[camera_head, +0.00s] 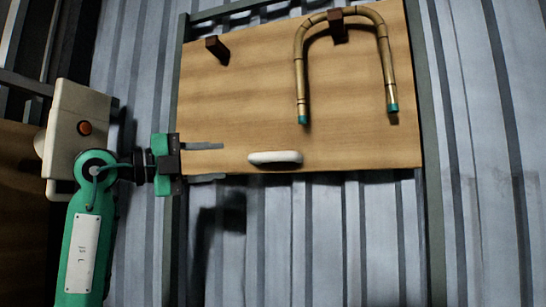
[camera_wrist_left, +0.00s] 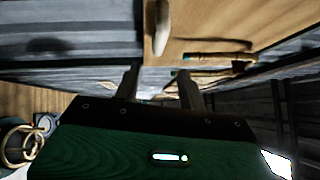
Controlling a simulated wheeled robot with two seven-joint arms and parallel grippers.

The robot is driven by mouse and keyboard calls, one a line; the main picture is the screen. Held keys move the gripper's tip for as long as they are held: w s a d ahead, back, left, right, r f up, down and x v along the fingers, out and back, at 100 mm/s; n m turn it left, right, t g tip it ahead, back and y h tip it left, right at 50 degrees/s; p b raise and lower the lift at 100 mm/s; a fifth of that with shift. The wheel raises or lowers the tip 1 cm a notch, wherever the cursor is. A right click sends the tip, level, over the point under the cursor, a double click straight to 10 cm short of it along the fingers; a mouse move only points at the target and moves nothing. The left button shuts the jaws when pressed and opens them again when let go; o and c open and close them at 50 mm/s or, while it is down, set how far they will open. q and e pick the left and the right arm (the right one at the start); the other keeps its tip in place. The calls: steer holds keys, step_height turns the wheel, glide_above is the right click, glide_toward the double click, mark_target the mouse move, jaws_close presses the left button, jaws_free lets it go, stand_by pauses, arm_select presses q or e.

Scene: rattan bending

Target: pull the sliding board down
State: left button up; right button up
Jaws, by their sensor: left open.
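The sliding board (camera_head: 235,110) is a light wooden panel hung between dark vertical rails, slightly tilted in the head view. A white handle (camera_head: 275,158) sits near its bottom edge, and the handle also shows in the left wrist view (camera_wrist_left: 161,30), beyond the fingers. My left gripper (camera_head: 222,161) is open and empty at the board's lower left corner. Its two fingers point right toward the handle, one a little above its level and one below, with a gap before it. The fingers also show in the left wrist view (camera_wrist_left: 160,88). My right gripper is not in view.
A bent rattan piece (camera_head: 299,75) with teal ends hangs in an upside-down U over a dark peg (camera_head: 337,25) on the board. Another peg (camera_head: 217,50) sticks out at upper left. Grey ribbed wall (camera_head: 330,240) lies below the board, with no object there.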

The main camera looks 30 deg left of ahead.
mark_target(267, 158)
arm_select(q)
steer(key=p+x, duration=0.5)
steer(key=x, duration=0.8)
steer(key=shift+r+p, duration=0.15)
steer(key=shift+p, duration=0.25)
steer(key=shift+w+d, duration=0.25)
steer(key=shift+w, duration=0.05)
steer(key=shift+c, duration=0.2)
jaws_close()
